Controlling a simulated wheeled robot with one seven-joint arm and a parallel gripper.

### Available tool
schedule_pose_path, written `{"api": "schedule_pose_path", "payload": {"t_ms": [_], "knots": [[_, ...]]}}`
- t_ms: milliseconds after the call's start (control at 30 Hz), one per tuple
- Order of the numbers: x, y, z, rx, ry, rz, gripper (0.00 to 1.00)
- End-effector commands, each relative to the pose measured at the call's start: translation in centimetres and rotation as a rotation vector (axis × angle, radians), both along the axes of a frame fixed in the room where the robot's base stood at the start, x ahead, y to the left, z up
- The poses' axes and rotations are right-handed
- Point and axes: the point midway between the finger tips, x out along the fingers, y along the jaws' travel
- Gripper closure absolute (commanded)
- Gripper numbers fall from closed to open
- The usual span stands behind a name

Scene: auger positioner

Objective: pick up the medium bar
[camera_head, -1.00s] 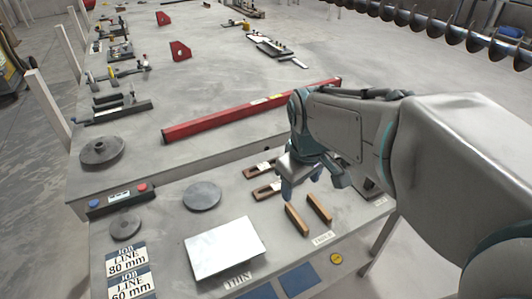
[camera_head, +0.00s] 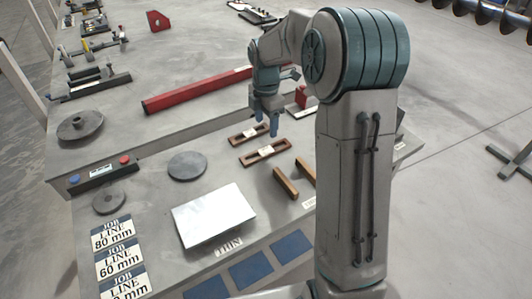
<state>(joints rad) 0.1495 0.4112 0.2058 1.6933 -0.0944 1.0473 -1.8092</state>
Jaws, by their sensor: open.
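Two slotted brown bars, one farther back (camera_head: 249,134) and one nearer (camera_head: 266,152), lie flat on the grey bench, each with a small pale tag in its middle. Two plain brown bars lie in front of them: the left one (camera_head: 286,183) is whole in view, the right one (camera_head: 306,171) is partly hidden by my arm. I cannot read which of these is the medium bar. My gripper (camera_head: 267,124) points down with its fingers apart and empty. In the picture it sits just behind and above the slotted bars, not touching any bar.
A white plate (camera_head: 213,214) lies in front, by a THIN label (camera_head: 229,246). Grey discs (camera_head: 187,165) lie to the left. A long red beam (camera_head: 200,89) lies behind on the raised bench. A small red-and-white piece (camera_head: 301,98) stands right of my gripper.

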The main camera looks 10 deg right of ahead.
Motion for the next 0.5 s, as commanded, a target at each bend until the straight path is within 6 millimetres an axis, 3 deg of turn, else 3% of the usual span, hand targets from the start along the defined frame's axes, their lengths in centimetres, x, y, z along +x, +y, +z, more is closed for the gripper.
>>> {"api": "schedule_pose_path", "payload": {"t_ms": [200,500], "knots": [[0.0,0.0,-4.1,0.0,0.002,-0.001,0.38],[0.0,0.0,-6.6,-0.001,0.002,-0.002,0.38]]}}
